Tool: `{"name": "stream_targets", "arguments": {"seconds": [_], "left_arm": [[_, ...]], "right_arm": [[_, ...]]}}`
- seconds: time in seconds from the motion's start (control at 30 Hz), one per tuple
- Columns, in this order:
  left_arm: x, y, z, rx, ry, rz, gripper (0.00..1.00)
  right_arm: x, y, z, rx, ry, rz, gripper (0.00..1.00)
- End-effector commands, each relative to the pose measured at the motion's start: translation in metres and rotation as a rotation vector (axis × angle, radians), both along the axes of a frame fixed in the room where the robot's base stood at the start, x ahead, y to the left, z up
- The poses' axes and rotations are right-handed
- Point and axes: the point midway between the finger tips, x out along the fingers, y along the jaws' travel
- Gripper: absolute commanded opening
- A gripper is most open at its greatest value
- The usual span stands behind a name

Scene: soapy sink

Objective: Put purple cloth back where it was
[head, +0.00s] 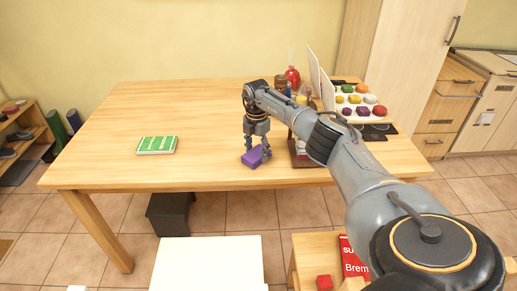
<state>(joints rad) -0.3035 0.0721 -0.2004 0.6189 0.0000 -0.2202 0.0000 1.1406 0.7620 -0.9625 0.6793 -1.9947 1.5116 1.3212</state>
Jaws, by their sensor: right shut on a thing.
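A purple cloth (251,158), which looks like a small folded block, is at the front middle of the wooden table. My right gripper (257,150) points down from above and is shut on it. The cloth is at or just above the table top; I cannot tell whether it touches. The fingers hide part of it. My left gripper is not in view.
A green and white packet (157,145) lies on the table (110,130) to the left. A rack of coloured round items (360,104), a red bottle (293,78) and other containers stand at the right. The table's left half is mostly clear.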

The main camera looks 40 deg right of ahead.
Motion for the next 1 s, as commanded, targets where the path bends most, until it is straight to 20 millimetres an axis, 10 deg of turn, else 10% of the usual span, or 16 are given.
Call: {"name": "stream_targets", "arguments": {"seconds": [0.13,0.17,0.27,0.67,1.0], "left_arm": [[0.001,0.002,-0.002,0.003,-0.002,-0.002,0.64],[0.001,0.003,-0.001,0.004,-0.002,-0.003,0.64],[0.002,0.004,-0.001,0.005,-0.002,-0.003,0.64],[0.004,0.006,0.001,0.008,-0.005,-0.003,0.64],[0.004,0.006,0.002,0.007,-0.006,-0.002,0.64]], "right_arm": [[0.0,0.0,-0.004,0.0,0.0,0.0,0.21],[0.0,0.0,-0.003,0.0,0.0,0.0,0.6],[0.0,0.0,-0.003,0.0,0.0,0.0,0.78],[0.0,0.0,0.003,0.0,-0.001,0.0,0.78],[0.001,-0.001,0.068,-0.002,-0.005,0.001,0.78]]}}
